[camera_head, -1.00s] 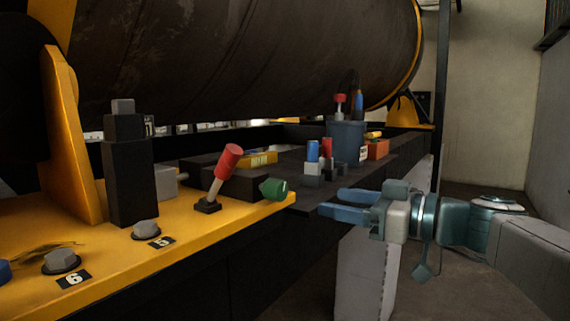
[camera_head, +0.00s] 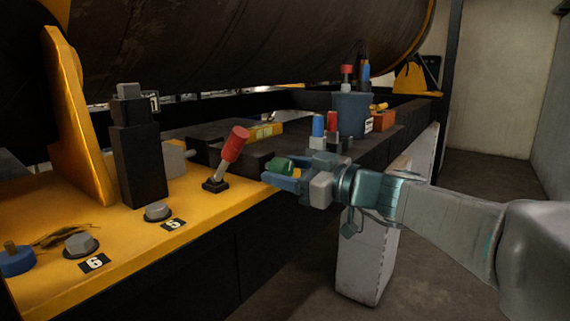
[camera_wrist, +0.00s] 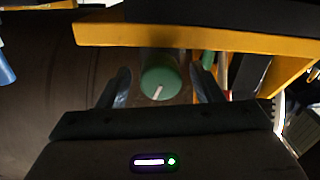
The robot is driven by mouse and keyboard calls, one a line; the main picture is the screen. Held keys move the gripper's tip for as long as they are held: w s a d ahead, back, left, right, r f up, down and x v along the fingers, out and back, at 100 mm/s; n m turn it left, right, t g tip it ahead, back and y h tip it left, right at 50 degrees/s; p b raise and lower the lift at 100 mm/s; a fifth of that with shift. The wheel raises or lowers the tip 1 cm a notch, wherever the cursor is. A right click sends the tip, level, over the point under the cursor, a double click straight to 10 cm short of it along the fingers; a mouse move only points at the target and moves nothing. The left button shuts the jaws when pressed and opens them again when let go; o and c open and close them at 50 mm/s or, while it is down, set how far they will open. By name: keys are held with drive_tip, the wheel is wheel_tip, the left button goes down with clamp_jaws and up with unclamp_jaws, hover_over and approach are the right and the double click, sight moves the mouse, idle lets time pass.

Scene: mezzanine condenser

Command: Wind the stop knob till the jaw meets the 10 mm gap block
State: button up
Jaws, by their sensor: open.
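The green stop knob (camera_head: 279,165) sits at the right end of the dark slide block (camera_head: 240,154), by the yellow plate's corner. In the wrist view the knob (camera_wrist: 160,74) shows its round face with a white line, between my two fingers. My gripper (camera_head: 281,176) is open, with one finger on each side of the knob; in the wrist view dark gaps show between the fingers (camera_wrist: 160,91) and the knob. A yellow block with lettering (camera_head: 265,131) lies behind the dark block; I cannot read it. I cannot make out the jaw or the gap for certain.
A red-handled lever (camera_head: 233,146) stands close left of the knob. Bolts labelled 5 (camera_head: 157,211) and 6 (camera_head: 81,244) sit on the yellow plate (camera_head: 130,250). Blue and red capped items (camera_head: 319,125) and a dark bucket (camera_head: 351,115) stand behind my gripper.

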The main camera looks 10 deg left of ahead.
drive_tip(key=shift+w+a, duration=0.15)
drive_tip(key=shift+a, duration=0.3)
drive_tip(key=c, duration=1)
drive_tip(key=shift+f+b, duration=0.15)
drive_tip(key=shift+b, duration=0.3)
drive_tip(key=m+b, duration=0.2)
drive_tip(key=shift+f+b, duration=0.15)
drive_tip(key=shift+b, duration=0.2)
drive_tip(key=shift+m+b, duration=1.9)
drive_tip(key=shift+m, duration=0.2)
drive_tip(key=shift+r, duration=0.2)
